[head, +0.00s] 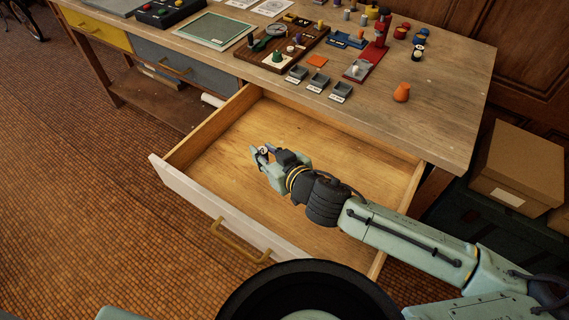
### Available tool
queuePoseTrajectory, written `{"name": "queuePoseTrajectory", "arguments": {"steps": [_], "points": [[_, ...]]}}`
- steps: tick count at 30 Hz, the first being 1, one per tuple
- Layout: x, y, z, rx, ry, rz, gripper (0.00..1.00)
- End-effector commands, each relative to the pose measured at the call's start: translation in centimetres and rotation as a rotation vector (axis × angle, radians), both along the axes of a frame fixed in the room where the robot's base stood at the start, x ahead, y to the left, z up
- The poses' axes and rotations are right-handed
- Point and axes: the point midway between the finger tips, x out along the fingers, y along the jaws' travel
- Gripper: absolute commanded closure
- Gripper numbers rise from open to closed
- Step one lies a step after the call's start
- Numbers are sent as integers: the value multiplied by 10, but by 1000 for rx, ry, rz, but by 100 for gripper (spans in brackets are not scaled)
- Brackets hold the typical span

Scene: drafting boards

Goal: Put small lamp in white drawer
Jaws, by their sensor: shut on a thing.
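My gripper (263,153) is over the open white drawer (196,192), above its left-middle part. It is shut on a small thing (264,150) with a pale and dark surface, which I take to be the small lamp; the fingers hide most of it. The drawer has a white front with a brass-coloured handle (241,245) and a bare wooden inside. I see nothing lying in the visible part of it. My arm crosses the drawer's right side and hides part of its floor. I cannot tell how high the held thing is above the floor.
The wooden workbench (440,110) above carries a brown board with parts (280,45), small grey trays (318,82), a red stand (372,55) and an orange piece (402,92). A closed grey drawer (185,70) and yellow drawer (92,30) are at left. Cardboard boxes (520,168) stand at right.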

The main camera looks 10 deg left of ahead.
Motion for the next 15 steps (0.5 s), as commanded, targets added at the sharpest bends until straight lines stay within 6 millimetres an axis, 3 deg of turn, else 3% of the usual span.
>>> {"name": "queuePoseTrajectory", "arguments": {"steps": [3, 15], "points": [[1, -1, -23, 1, 3, -3, 100], [2, -1, -70, -1, 1, -3, 100]]}}
